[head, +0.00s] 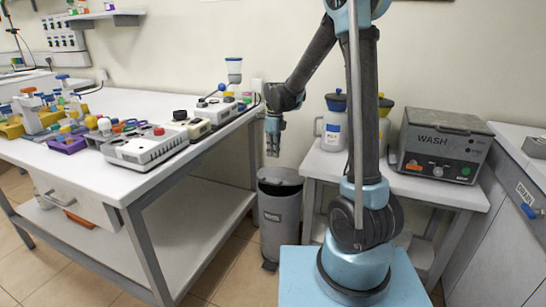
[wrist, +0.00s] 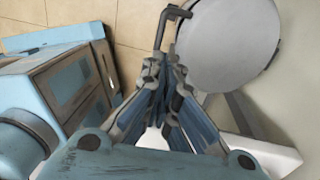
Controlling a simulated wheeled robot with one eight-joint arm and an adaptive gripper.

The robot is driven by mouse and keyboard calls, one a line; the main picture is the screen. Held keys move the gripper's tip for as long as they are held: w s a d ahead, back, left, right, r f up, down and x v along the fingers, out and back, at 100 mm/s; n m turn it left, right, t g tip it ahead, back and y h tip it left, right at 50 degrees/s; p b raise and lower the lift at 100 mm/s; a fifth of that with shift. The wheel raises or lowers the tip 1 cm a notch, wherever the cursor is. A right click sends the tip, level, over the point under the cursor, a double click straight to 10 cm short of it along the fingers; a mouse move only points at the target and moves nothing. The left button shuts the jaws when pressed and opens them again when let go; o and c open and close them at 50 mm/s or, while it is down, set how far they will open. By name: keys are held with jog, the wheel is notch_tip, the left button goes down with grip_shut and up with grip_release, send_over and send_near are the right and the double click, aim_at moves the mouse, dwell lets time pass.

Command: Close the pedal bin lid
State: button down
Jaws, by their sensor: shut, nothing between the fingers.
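The grey pedal bin (head: 279,222) stands on the floor between the long bench and the small table in the head view. Its round lid (wrist: 228,42) shows as a pale grey disc at the top of the wrist view. A dark bent bar, seemingly the pedal (wrist: 163,28), sticks out beside the disc. My gripper (head: 272,154) points down above the bin, apart from it. Its fingers (wrist: 163,70) are together and empty in the wrist view.
The long white bench (head: 190,112) with devices is on the left, its leg close to the bin. The small table (head: 425,188) on the right holds a WASH unit (head: 438,145) and lidded bottles (head: 334,128). The wall is behind the bin; open floor (head: 232,265) lies in front.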

jog(key=f, duration=0.7)
jog(key=s+f, duration=0.1)
jog(key=f, duration=0.3)
jog(key=shift+s+a+f, duration=0.1)
jog(key=shift+a+f, duration=0.1)
jog(key=shift+f, duration=0.1)
